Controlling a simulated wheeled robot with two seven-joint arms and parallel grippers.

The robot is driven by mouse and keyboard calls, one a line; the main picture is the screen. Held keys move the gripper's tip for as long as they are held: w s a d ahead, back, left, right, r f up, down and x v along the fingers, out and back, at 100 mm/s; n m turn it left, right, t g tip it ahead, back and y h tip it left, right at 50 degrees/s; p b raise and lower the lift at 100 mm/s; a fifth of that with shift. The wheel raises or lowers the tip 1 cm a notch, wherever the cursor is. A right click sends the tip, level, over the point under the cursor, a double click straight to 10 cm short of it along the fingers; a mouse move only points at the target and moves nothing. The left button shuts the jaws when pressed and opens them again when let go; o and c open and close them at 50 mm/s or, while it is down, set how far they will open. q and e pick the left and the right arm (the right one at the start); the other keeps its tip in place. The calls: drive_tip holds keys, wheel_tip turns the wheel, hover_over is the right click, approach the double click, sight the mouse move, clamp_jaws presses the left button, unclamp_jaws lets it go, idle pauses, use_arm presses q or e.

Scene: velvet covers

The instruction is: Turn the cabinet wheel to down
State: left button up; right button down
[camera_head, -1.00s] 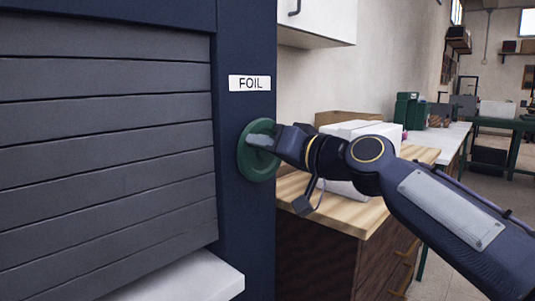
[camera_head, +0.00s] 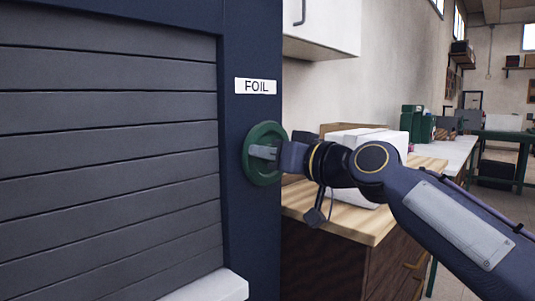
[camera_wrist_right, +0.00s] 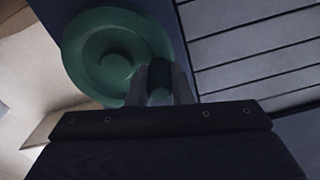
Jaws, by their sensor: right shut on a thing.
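The green cabinet wheel (camera_head: 256,172) is mounted on the dark blue cabinet front, below a white FOIL label (camera_head: 257,87) and right of the grey slatted shutter (camera_head: 110,150). My right gripper (camera_head: 264,152) reaches in from the right and is shut on the wheel. In the right wrist view, the wheel's round green face (camera_wrist_right: 95,55) fills the upper left, and the gripper's two fingers (camera_wrist_right: 158,82) close around a green knob near its edge. The fingers hide part of the wheel. My left gripper is in neither view.
A wooden-topped counter (camera_head: 345,232) with a white box (camera_head: 385,143) stands right of the cabinet, under my right arm. A white wall cupboard (camera_head: 325,28) hangs above. A pale ledge (camera_head: 215,288) juts out below the shutter.

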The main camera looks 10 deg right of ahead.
drive_tip(key=c, duration=1.3)
unclamp_jaws()
drive_tip(key=shift+f, duration=0.15)
drive_tip(key=v, duration=0.7)
drive_tip(key=shift+s+d+b, duration=0.25)
drive_tip(key=shift+s+b, duration=0.05)
drive_tip(key=shift+b, duration=0.15)
drive_tip(key=s+d+f+m+g+h, duration=0.25)
drive_tip(key=s+f, duration=0.55)
drive_tip(key=f, duration=0.6)
drive_tip(key=s+d+f+m+g+h, duration=0.25)
drive_tip(key=s+f, duration=0.55)
drive_tip(key=f, duration=0.6)
drive_tip(key=s+d+f+m+g+h, duration=0.1)
drive_tip(key=s+d+f+g+h, duration=0.15)
drive_tip(key=s+f, duration=0.8)
wheel_tip(320, 180, up, 33)
drive_tip(key=w+g+p, duration=0.1)
drive_tip(key=w+p, duration=0.1)
drive_tip(key=p, duration=3.5)
drive_tip(key=shift+w+a+r, duration=0.2)
drive_tip(key=shift+w+r, duration=0.05)
